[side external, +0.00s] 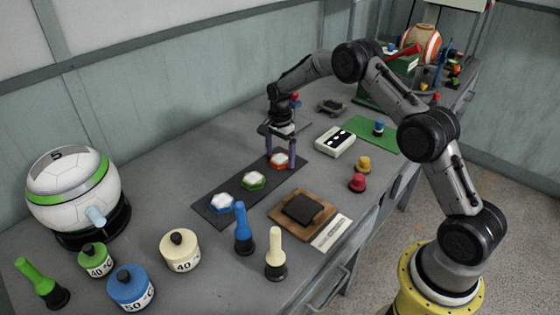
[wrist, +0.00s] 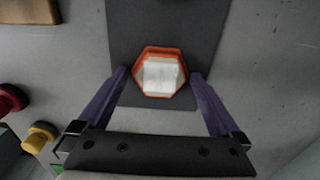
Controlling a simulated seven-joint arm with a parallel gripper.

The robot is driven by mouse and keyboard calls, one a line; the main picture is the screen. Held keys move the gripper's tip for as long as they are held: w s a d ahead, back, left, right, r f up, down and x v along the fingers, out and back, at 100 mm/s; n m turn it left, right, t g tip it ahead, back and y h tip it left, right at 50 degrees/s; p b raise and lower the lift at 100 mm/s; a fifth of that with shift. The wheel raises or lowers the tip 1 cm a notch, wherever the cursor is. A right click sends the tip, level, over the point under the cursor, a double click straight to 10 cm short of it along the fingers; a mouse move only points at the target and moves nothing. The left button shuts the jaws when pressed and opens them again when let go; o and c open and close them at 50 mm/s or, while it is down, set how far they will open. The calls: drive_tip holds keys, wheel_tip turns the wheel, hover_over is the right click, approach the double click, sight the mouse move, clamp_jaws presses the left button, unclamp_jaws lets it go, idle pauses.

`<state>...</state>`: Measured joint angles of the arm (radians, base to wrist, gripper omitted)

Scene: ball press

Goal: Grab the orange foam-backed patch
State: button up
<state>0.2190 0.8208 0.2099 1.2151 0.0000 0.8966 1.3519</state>
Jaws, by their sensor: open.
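The orange foam-backed patch (side external: 280,160) lies at the far end of a dark mat (side external: 234,182), in line with a green-edged patch (side external: 254,180) and a blue-edged patch (side external: 223,203). In the wrist view the orange patch (wrist: 160,75) is a hexagon with an orange rim and a pale block on top. My gripper (side external: 281,150) points down over it. In the wrist view its two purple fingers (wrist: 160,72) are apart, one on either side of the patch. I cannot tell whether they touch it.
A white box (side external: 334,141) and red and yellow knobs (side external: 357,182) (side external: 363,164) stand to the right. A wooden block with a dark pad (side external: 304,208) lies in front. A large ball machine (side external: 74,190), several jars and handled tools fill the left and front. Bare table surrounds the mat.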

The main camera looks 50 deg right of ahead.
drive_tip(key=c, duration=1.1)
drive_tip(key=shift+r, duration=0.15)
